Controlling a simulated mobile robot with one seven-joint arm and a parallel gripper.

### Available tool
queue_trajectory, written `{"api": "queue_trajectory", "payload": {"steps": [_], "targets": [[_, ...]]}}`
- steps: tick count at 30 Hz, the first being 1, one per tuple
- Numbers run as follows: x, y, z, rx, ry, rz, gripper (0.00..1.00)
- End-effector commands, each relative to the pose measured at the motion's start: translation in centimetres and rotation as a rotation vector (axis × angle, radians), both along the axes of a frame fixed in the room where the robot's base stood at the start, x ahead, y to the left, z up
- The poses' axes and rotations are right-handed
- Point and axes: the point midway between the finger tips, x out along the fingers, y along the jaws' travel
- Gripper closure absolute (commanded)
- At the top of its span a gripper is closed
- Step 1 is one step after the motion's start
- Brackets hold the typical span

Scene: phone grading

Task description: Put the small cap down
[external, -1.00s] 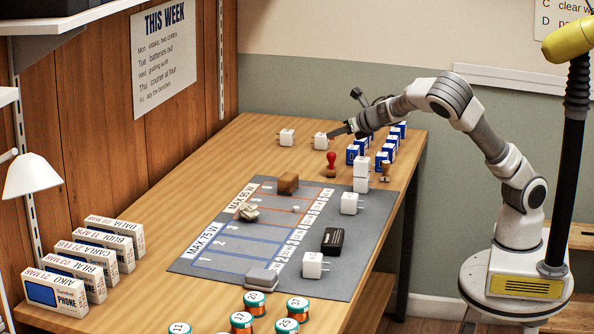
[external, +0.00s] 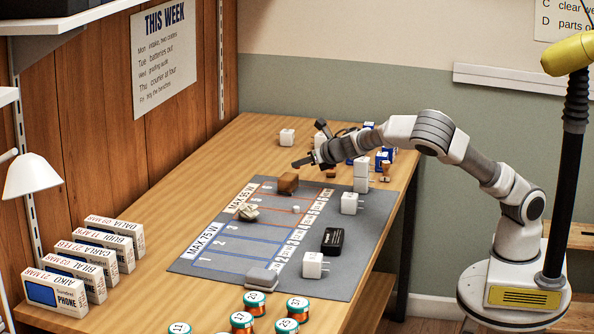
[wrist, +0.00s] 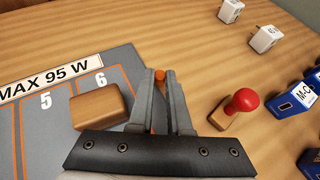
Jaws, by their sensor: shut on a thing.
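The small cap (wrist: 160,75) is orange and sits between the fingertips of my gripper (wrist: 160,74) in the wrist view. My gripper is shut on it, and the fingers partly hide it. In the external view my gripper (external: 299,163) is over the back edge of the grey mat (external: 220,262), just above and right of a brown block (external: 288,183). The cap cannot be made out in the external view.
A red-topped stamp (wrist: 241,103) stands right of the fingers. White chargers (wrist: 264,38) stand farther back and blue boxes (wrist: 292,101) at the right. Bare wood lies ahead of the fingers. A black box (external: 333,240) is on the mat.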

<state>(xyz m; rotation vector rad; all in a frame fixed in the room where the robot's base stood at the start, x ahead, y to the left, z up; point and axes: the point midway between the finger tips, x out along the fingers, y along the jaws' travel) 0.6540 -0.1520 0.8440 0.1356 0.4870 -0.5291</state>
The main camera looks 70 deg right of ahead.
Motion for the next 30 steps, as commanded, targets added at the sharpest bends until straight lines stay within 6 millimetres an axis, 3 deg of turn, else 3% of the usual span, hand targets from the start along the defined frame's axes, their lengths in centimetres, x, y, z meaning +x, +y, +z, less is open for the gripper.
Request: {"api": "queue_trajectory", "payload": {"steps": [3,6,18,19,23,30], "targets": [[-0.1,0.0,-2.4,-0.002,0.004,0.0,1.0],[-0.1,-0.1,-3.4,-0.001,0.002,-0.001,1.0],[-0.1,-0.1,-3.8,0.0,0.001,-0.001,1.0],[-0.1,0.0,-3.6,0.0,0.0,-0.001,0.79],[-0.1,0.0,-3.6,0.0,0.0,-0.001,0.55],[-0.1,0.0,-3.6,0.0,0.001,-0.001,0.54]]}}
